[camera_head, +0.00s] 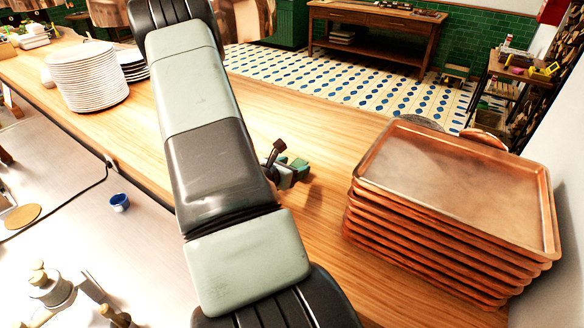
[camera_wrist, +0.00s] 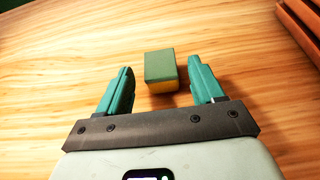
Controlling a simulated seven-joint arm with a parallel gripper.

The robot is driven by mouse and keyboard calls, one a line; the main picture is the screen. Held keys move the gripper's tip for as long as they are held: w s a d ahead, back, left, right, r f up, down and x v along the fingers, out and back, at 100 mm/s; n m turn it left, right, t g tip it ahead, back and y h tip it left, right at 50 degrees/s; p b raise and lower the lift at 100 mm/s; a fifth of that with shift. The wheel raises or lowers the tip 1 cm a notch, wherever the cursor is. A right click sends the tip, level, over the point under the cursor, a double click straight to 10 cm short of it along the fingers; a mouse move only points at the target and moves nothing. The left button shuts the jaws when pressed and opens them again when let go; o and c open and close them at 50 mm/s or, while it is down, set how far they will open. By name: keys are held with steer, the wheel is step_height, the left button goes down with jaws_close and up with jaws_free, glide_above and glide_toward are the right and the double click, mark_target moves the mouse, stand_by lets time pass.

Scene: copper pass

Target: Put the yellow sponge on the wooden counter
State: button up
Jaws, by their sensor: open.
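A small block-shaped sponge (camera_wrist: 160,68) with a green top and a yellow side lies on the wooden counter (camera_wrist: 50,60) in the wrist view. My gripper (camera_wrist: 161,82) is open, with one teal finger on each side of the sponge. Gaps show between both fingers and the sponge, and the sponge sits around the fingertips. In the head view my arm crosses the wooden counter (camera_head: 330,200), and a small part of my gripper (camera_head: 288,172) shows to the right of the arm. I cannot make out the sponge clearly there.
A stack of copper trays (camera_head: 450,190) stands to the right on the counter. A stack of white plates (camera_head: 87,77) stands at the far left. A small blue cup (camera_head: 119,202) is on the metal surface at left. Bare wood lies between my gripper and the trays.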

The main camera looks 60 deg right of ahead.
steer(key=v, duration=1.2)
